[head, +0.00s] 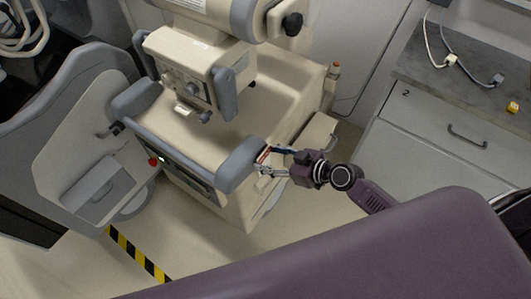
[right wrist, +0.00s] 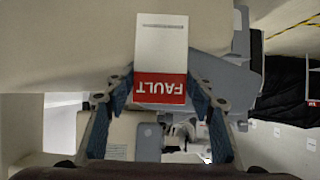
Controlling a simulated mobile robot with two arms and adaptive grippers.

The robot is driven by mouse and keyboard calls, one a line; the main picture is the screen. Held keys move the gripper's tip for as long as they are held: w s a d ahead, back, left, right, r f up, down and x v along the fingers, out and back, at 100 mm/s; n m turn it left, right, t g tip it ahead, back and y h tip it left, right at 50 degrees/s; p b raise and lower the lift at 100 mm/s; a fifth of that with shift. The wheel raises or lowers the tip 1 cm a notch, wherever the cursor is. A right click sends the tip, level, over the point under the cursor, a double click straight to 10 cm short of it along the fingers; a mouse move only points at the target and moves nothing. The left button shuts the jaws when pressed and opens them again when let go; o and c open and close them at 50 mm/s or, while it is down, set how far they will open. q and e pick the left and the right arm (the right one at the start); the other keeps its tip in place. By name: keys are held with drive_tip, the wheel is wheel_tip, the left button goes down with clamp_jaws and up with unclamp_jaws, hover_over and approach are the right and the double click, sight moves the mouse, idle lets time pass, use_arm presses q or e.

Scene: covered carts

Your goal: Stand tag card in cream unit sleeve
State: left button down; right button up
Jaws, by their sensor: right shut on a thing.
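The tag card (right wrist: 162,60) is white with a red band reading FAULT, upside down in the right wrist view. My right gripper (right wrist: 160,95) is shut on its red end, one blue-padded finger on each side. In the head view the right gripper (head: 266,161) is beside the grey right-hand bumper of the cream unit (head: 232,118), and only a small red and white bit of the card (head: 263,155) shows. I cannot make out the sleeve for certain in either view. I cannot tell whether the card touches the unit. My left gripper is not in view.
A grey-topped cabinet (head: 465,85) with cables and a small yellow block (head: 513,107) stands at the right. A grey-cream chair-like panel (head: 75,140) is at the left. Yellow-black tape (head: 135,252) marks the floor. A purple surface fills the front.

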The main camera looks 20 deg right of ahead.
drive_tip(key=shift+f+b, duration=1.45)
drive_tip(key=shift+f, duration=0.55)
wheel_tip(320, 180, down, 5)
drive_tip(key=b, duration=0.5)
drive_tip(key=shift+r, duration=0.15)
drive_tip(key=o, duration=1.1)
drive_tip(key=shift+s+d, duration=0.1)
approach(265, 164)
drive_tip(key=shift+s+d+f, duration=0.5)
drive_tip(key=shift+s+f, duration=0.15)
drive_tip(key=shift+s, duration=0.05)
drive_tip(key=shift+s+d+f, duration=0.55)
drive_tip(key=shift+s+f, duration=0.1)
